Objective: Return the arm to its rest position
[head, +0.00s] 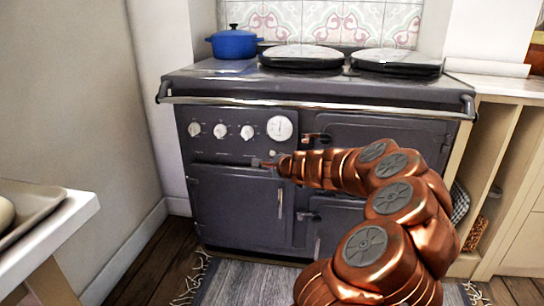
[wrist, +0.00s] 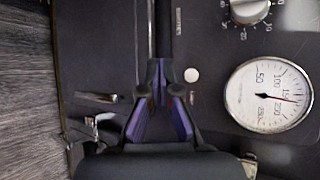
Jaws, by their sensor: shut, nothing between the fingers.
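My copper arm reaches out from the bottom right in the head view, its end in front of the dark grey range cooker (head: 240,210). My gripper (head: 262,163) is shut and empty, close to the cooker's front just below the row of white knobs. In the wrist view my gripper (wrist: 160,100) shows its fingers brought together in front of the cooker's dark panel. The round white gauge (wrist: 268,95) is to its right. I cannot tell whether the fingertips touch the cooker.
A blue pot (head: 234,43) stands on the cooker top, beside two round hob lids. A front rail (head: 310,106) runs across the cooker. A white table with a tray (head: 28,208) is at the left. A grey fringed rug (head: 240,282) lies on the wooden floor.

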